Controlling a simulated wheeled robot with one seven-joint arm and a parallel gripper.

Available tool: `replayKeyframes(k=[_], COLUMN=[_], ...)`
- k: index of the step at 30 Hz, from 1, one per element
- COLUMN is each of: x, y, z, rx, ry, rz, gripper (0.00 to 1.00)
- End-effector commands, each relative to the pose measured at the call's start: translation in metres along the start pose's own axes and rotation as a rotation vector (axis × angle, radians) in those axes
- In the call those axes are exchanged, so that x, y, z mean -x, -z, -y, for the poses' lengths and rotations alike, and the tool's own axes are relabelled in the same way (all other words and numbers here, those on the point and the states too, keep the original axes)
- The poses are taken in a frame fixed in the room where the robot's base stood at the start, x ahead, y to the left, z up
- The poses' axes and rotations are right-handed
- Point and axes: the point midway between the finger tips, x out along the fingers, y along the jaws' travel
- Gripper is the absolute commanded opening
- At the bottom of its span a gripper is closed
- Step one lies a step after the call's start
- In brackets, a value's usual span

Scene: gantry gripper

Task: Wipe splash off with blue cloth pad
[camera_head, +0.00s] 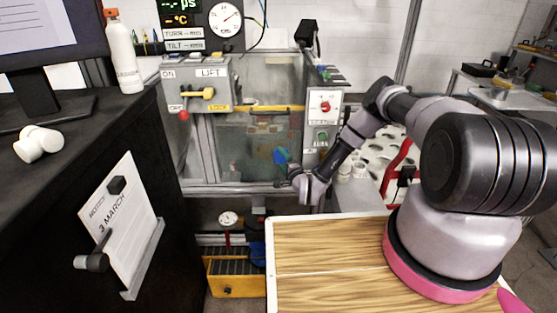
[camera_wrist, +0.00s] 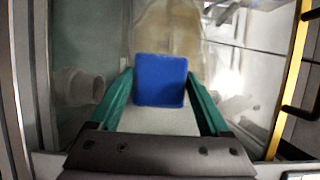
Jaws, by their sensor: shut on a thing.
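The blue cloth pad (camera_wrist: 160,80) is held between the two green fingers of my gripper (camera_wrist: 161,88) in the wrist view. In the head view the pad (camera_head: 280,155) is a small blue patch in front of the tank's clear front panel (camera_head: 236,150). A pale tan, blurred patch (camera_wrist: 168,28) shows just beyond the pad in the wrist view; I cannot tell whether it is the splash or something behind the panel. Whether the pad touches the panel is also unclear.
A yellow bar (camera_head: 262,108) crosses the tank's upper part. A LIFT box with a yellow handle (camera_head: 199,93) is at its left, and a switch box (camera_head: 323,107) at its right. A wooden tabletop (camera_head: 325,262) lies in front. A black cabinet (camera_head: 90,150) stands left.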

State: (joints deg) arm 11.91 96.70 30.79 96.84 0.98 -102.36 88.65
Motion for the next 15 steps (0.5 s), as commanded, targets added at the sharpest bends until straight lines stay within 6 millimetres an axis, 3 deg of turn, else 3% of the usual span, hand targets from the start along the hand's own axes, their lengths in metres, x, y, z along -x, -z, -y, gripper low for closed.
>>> replayKeyframes(k=[9,15], x=[0.008,0.010], y=[0.027,0.034], z=[0.000,0.002], rx=[0.001,0.001], ry=[0.001,0.001], rz=[-0.003,-0.003], gripper=[0.36,0.36])
